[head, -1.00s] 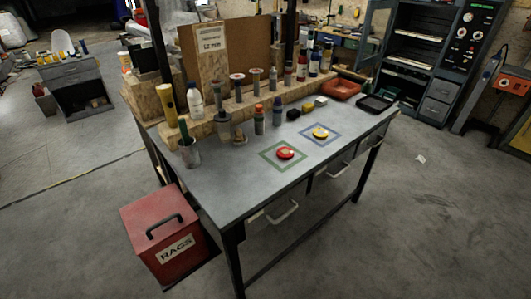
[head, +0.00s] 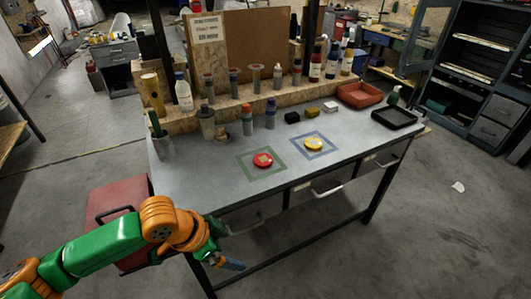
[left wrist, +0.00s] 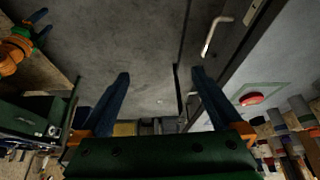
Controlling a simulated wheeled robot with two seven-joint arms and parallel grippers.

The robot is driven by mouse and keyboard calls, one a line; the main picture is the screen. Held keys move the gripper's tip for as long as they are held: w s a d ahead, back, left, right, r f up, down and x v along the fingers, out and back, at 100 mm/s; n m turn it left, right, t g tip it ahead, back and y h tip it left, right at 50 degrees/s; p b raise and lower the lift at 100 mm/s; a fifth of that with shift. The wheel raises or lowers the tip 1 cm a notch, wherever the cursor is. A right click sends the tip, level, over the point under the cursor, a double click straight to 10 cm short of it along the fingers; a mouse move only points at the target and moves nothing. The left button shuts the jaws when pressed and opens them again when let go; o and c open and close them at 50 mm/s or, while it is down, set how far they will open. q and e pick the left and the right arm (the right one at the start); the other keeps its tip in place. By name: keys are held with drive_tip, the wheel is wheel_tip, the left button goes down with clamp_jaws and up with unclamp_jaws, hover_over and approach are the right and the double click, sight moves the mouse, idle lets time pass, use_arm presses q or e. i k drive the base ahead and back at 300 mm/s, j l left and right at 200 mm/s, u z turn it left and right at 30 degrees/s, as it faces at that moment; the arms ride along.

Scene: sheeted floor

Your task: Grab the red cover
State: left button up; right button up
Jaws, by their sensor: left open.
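The red cover (head: 263,160) is a small round disc with a pale yellowish patch on top. It lies inside a green square outline (head: 243,171) on the grey workbench (head: 210,190). It also shows in the left wrist view (left wrist: 251,99), right of my fingers. My left gripper (head: 229,252) is in front of the bench's front edge, low and to the left of the cover, apart from it. In the left wrist view its two blue fingers (left wrist: 160,76) are spread with nothing between them. My right gripper (left wrist: 41,24) shows small at the upper left there; its jaw state is unclear.
A yellow disc (head: 313,144) lies in a blue square (head: 334,150) right of the cover. Bottles and tubes stand behind, along a wooden ledge (head: 185,122). A red box (head: 117,205) stands left of the bench. Drawer handles (head: 327,190) jut from its front. The bench top around the cover is clear.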

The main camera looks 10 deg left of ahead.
sight(262, 160)
drive_tip(key=i, duration=1.3)
